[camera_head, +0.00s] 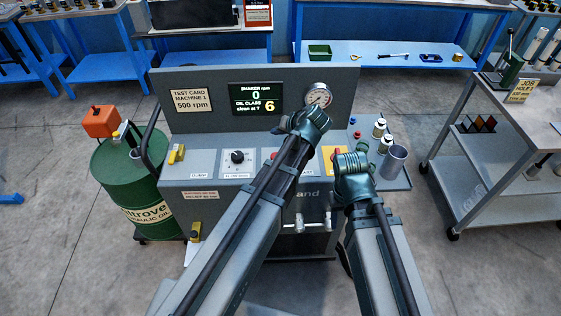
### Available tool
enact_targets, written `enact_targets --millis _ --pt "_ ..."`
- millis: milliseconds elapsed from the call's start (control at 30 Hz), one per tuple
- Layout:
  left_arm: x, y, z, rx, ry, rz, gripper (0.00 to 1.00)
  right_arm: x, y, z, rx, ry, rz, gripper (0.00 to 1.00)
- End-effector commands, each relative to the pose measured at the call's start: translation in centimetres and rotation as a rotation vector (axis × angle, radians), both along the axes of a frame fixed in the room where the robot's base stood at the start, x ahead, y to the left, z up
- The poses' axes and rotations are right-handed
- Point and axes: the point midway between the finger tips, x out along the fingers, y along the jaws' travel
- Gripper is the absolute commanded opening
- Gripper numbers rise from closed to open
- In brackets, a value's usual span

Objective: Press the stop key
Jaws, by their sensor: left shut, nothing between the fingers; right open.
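A grey test machine (205,140) stands in front of me, with a sloped control panel and a back board. My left gripper (311,122) is shut and empty, over the panel below the gauge.
A display (256,102) reads 0 rpm and oil class 6. A black knob (237,157) and yellow switch (177,154) sit on the panel's left. A metal cup (394,161) and small bottles stand right. A green drum (130,180) stands left, a trolley (490,180) right.

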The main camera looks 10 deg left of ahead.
Motion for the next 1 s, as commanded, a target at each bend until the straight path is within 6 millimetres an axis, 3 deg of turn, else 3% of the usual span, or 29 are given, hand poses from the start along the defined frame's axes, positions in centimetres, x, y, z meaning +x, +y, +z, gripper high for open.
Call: enact_targets --millis 467,1000 --pt "-0.1 0.0 -1.1 -0.002 0.002 -0.001 0.00 0.0 0.0 -1.0 0.000 0.000 0.000 0.50" --pt "-0.1 0.0 -7.8 -0.002 0.002 -0.001 0.00 0.0 0.0 -7.8 0.000 0.000 0.000 0.50"
